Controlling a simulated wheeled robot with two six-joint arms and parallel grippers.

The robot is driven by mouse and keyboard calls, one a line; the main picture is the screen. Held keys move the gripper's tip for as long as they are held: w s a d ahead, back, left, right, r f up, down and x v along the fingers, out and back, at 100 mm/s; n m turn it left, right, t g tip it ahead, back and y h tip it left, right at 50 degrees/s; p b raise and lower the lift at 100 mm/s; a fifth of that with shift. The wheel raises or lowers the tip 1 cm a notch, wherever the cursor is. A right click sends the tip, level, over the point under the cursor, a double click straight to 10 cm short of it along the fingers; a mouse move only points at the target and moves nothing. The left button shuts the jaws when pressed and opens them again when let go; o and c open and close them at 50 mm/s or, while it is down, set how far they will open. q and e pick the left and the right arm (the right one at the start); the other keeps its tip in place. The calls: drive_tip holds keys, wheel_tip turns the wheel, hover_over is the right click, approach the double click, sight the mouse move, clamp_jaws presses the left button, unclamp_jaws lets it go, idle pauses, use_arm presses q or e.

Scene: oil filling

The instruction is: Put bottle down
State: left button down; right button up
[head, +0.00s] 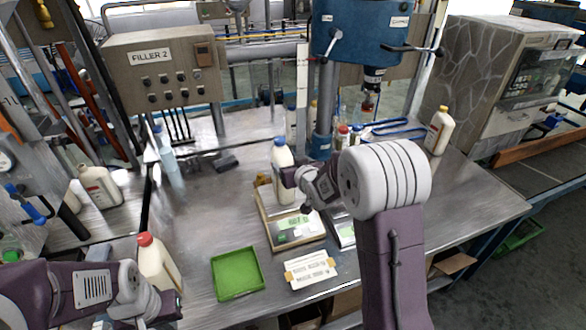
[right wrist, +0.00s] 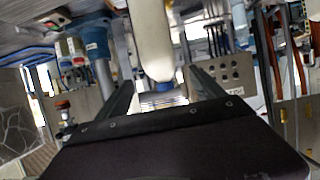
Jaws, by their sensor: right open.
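A white bottle with a blue cap (head: 283,155) stands upright at the back of a wooden-rimmed tray (head: 266,228) in the head view. My right gripper (head: 290,177) is at the bottle's side, its jaws open. In the right wrist view the bottle (right wrist: 152,42) appears upside down between the two spread fingers of my right gripper (right wrist: 160,80). Contact with the fingers cannot be told. My left gripper (head: 150,305) is low at the left, near a red-capped white bottle (head: 154,262); its fingertips are not clear.
A green tray (head: 237,274) and a labelled white card (head: 310,268) lie at the table's front. A blue drill-like machine (head: 360,35) stands behind. Another white bottle (head: 438,130) stands at the back right. The metal table (head: 195,215) has bare room left of the wooden tray.

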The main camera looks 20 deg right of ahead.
drive_tip(key=s+f+g, duration=0.4)
drive_tip(key=s, duration=0.6)
drive_tip(key=s+a+f+g, duration=0.1)
drive_tip(key=s+f+g, duration=0.2)
drive_tip(key=s, duration=0.8)
drive_tip(key=s+a+f+g, duration=0.1)
drive_tip(key=s+f+g, duration=0.3)
drive_tip(key=s, duration=0.6)
drive_tip(key=shift+s+a+f+m+g, duration=0.2)
drive_tip(key=shift+s+f+m+g, duration=0.15)
drive_tip(key=shift+g, duration=0.35)
